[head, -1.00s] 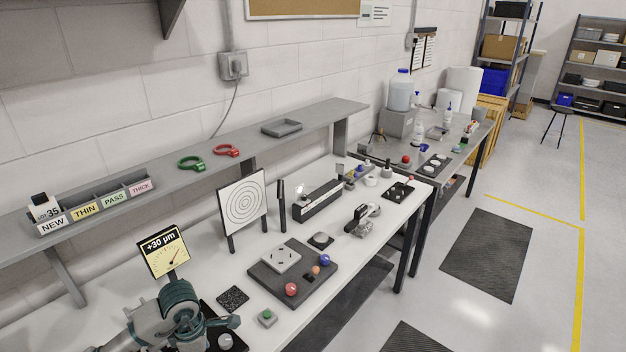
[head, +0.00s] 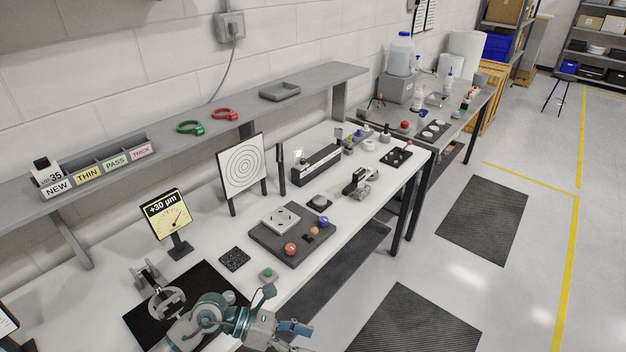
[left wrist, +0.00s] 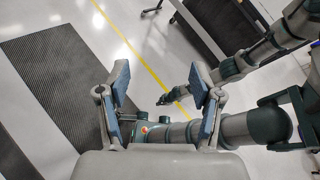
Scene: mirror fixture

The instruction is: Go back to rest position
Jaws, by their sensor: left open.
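My left gripper (head: 292,337) hangs past the bench's front edge at the bottom of the head view, clear of the bench objects. In the left wrist view its two blue-padded fingers (left wrist: 159,78) stand wide apart with nothing between them. Parts of my other arm (left wrist: 240,65) cross the upper right of that view; its dark end is too small to read. A grey metal fixture (head: 160,296) stands on a black mat (head: 207,276) on the bench, left of my arm. My arm covers part of the mat.
A gauge display reading +30 µm (head: 167,214), a dark tray with colored balls (head: 290,253), a green button block (head: 268,274) and a target board (head: 242,172) stand on the bench. The floor beyond its front edge has dark mats (head: 415,322) and open room.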

